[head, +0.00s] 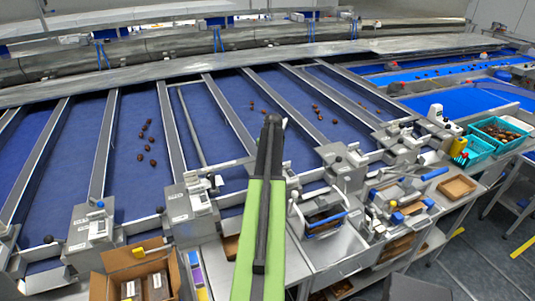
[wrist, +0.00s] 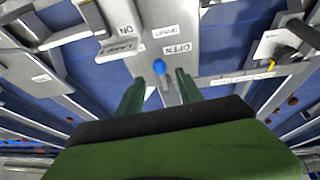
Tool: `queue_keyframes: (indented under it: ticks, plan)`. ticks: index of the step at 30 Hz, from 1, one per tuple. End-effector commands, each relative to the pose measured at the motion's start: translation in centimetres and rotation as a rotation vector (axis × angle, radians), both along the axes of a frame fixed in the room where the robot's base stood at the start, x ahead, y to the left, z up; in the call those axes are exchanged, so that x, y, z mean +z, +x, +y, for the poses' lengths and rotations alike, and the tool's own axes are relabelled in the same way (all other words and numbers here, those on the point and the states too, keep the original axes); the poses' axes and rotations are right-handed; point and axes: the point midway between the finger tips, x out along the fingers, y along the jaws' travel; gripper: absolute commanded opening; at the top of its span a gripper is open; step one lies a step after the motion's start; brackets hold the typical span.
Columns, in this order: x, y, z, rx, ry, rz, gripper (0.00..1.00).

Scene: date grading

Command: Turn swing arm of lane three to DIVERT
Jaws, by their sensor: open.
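My gripper (wrist: 160,88) is open in the wrist view, its two dark green fingers apart. A blue knob (wrist: 158,66) shows between the fingertips; I cannot tell whether they touch it or stand short of it. The knob is in front of a grey plate with an OPEN label (wrist: 178,48) and a smaller label, seemingly DIVERT (wrist: 169,30), above it. In the head view my arm reaches up the middle, with its dark end (head: 273,122) over the lanes; the knob is not clear there. I cannot tell which lane is number three.
Blue sloping lanes with grey dividers (head: 172,130) carry scattered dates (head: 149,138). Grey control boxes stand at the lane ends, left (head: 90,228) and right (head: 340,165) of my arm. A cardboard box (head: 160,262) is at lower left, teal crates (head: 500,132) at far right.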

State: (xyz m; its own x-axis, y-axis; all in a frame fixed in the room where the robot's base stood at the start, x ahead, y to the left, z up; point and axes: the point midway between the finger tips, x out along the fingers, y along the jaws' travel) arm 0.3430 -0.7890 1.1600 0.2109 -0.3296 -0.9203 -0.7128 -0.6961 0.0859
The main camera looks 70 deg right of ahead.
Motion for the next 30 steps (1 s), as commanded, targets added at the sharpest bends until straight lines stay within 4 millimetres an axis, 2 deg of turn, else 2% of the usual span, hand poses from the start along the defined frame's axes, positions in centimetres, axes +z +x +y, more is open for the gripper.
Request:
queue_keyframes:
  ticks: [1, 9, 12, 30]
  plan:
    - [2.5, -0.3, 0.6, 0.000, 0.000, 0.000, 0.43]
    - [8.2, -1.7, 2.7, -0.001, 0.001, -0.001, 0.43]
    - [9.5, -2.1, 3.2, -0.001, 0.000, -0.002, 0.43]
    - [9.6, -2.2, 3.5, 0.000, -0.001, -0.002, 0.43]
